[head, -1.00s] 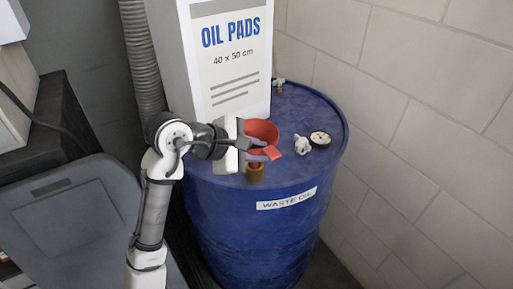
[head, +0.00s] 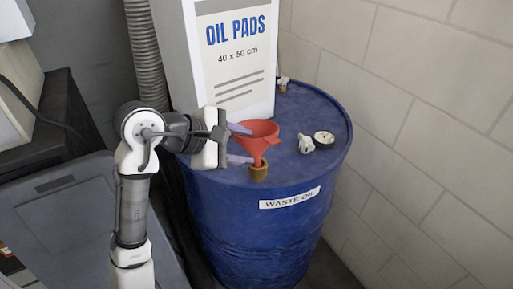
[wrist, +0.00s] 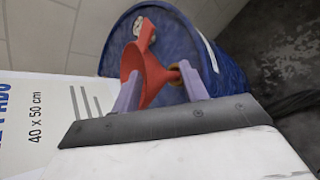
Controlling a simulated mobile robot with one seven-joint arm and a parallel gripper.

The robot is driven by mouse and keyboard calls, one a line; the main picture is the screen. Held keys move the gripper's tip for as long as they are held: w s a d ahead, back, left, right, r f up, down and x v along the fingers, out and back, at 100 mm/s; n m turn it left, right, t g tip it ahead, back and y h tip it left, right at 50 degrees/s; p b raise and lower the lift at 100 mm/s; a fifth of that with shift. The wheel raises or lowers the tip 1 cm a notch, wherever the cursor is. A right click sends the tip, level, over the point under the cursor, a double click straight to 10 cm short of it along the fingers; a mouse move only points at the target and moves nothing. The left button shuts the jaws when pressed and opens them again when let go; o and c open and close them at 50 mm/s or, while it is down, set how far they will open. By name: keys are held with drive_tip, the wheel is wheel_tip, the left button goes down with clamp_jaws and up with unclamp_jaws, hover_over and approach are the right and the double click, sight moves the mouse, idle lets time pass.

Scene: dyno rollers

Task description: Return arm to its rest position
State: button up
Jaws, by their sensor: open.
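My gripper (head: 242,144) is open at the left of the red funnel (head: 262,132), level with it. In the head view its two pale purple fingers are apart, with tips close to the funnel's left side; I cannot tell whether they touch. The funnel stands roughly upright, its spout at the brass fitting (head: 259,173) on top of the blue waste oil drum (head: 262,222). In the wrist view the funnel (wrist: 150,75) shows between and beyond the fingers (wrist: 160,90). My arm is bent at the left of the drum.
A white oil pads box (head: 232,60) stands on the drum behind the gripper. A white part (head: 305,145) and a round gauge (head: 324,139) lie right of the funnel. A grey lidded bin (head: 60,225) is at the left, a ribbed hose (head: 145,55) behind, a block wall (head: 430,110) at the right.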

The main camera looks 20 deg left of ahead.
drive_tip(key=v, duration=0.8)
